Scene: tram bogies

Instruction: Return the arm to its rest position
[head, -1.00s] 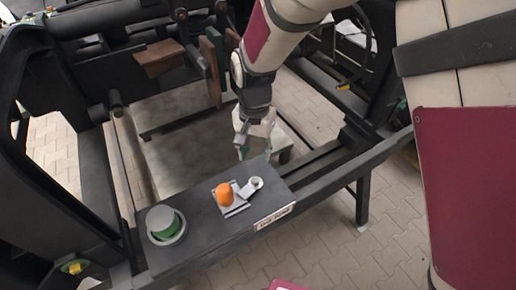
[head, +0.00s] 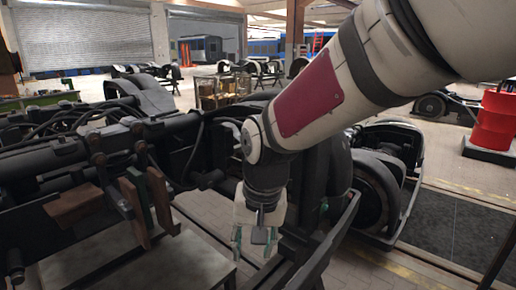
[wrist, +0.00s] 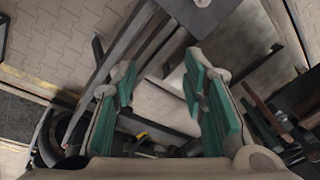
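My gripper (head: 256,238) hangs pointing down beside the dark bogie frame (head: 310,250) in the head view. In the wrist view my gripper (wrist: 165,95) shows its two green-padded fingers wide apart, with nothing between them. Beyond the fingers lie a pale block-like surface and dark frame bars. My arm reaches in from the upper right of the head view and is bent at the wrist.
Brown blocks (head: 75,207) hang on the bogie at the left. A wheel (head: 375,195) stands close to the right of my arm. A red drum (head: 495,122) is at the far right. The paved floor (wrist: 60,35) shows in the wrist view.

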